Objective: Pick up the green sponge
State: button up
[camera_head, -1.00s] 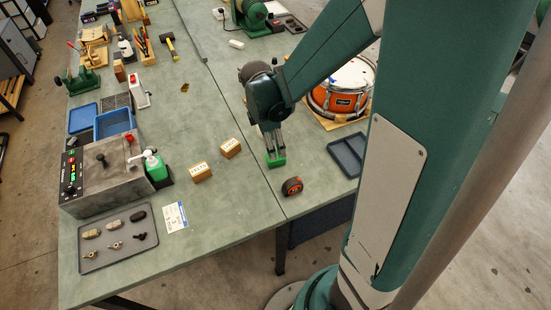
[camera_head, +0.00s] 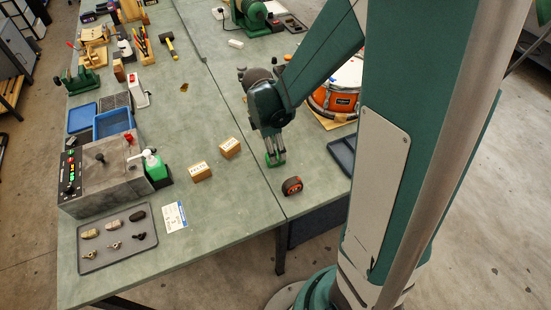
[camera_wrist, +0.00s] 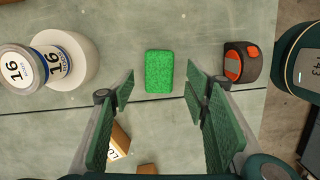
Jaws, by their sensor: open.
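The green sponge (camera_wrist: 159,72) lies flat on the bench top in the wrist view, ahead of my gripper's fingertips and roughly centred between them. In the head view the sponge (camera_head: 270,164) is small and partly hidden by my gripper. My gripper (camera_wrist: 162,86) is open and empty, with its two green-padded fingers spread on either side. In the head view my gripper (camera_head: 275,157) points down at the sponge. Whether the fingertips touch the bench cannot be told.
A tape measure (camera_wrist: 240,63) lies right of the sponge; a drumstick-free orange drum (camera_head: 335,98) stands behind. White cylinders marked 16 (camera_wrist: 65,65) stand left in the wrist view. Two wooden blocks (camera_head: 201,171) sit left of my gripper. A blue-grey tray (camera_head: 342,156) lies to the right.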

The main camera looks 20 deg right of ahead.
jog(key=shift+f, duration=0.15)
jog(key=shift+d+f+b, duration=0.15)
jog(key=shift+f+b, duration=0.1)
jog(key=shift+f, duration=1)
jog(key=shift+d+f+b, duration=0.15)
jog(key=shift+f+b, duration=0.05)
jog(key=shift+f, duration=1)
jog(key=c, duration=0.8)
